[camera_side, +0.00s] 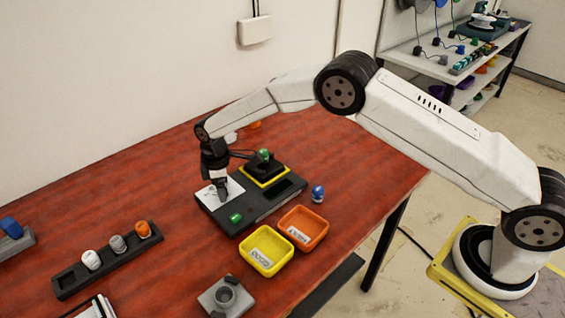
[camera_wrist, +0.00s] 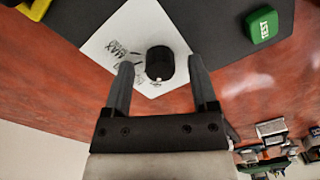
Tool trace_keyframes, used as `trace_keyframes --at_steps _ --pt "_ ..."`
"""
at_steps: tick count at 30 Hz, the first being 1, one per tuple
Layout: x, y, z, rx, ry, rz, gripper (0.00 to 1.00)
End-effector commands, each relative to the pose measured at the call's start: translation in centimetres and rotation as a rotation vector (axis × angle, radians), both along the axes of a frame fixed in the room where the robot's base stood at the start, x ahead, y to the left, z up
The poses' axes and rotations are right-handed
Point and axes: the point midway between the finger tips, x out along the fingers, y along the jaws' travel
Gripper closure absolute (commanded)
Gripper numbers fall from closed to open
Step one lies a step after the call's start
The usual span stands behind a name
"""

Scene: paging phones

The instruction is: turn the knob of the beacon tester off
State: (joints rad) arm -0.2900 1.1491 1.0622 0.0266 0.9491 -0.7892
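The beacon tester (camera_side: 262,206) is a dark flat box on the red table. Its black knob (camera_wrist: 160,62) sits on a white plate (camera_wrist: 112,45) printed with "MAX" and other small text; a small white mark shows at the knob's lower edge. My gripper (camera_wrist: 161,66) is open, its two fingers either side of the knob with a gap on each side. In the side view my gripper (camera_side: 222,196) points down over the white plate and hides the knob. A green TEST button (camera_wrist: 262,25) is beside the plate, also in the side view (camera_side: 236,217).
A black block with a green top (camera_side: 264,156) stands in a yellow frame on the tester. A yellow bin (camera_side: 266,268), an orange bin (camera_side: 322,243) and a blue item (camera_side: 318,193) are nearby. A dark rack (camera_side: 75,284) holds several pieces at left.

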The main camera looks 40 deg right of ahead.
Motion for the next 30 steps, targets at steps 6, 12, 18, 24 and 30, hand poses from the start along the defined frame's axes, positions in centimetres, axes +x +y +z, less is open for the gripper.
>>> trace_keyframes --at_steps 6,12,18,24,30 --pt "0.0 -0.1 0.0 0.000 0.001 -0.001 0.25" --pt "0.0 -0.1 0.9 0.000 0.000 -0.001 0.25" --pt "0.1 -0.1 3.2 -0.001 -0.001 -0.001 0.25" --pt "0.2 -0.1 5.8 0.000 -0.001 -0.001 0.25" --pt "0.2 -0.1 7.5 0.000 0.000 -0.001 0.25"
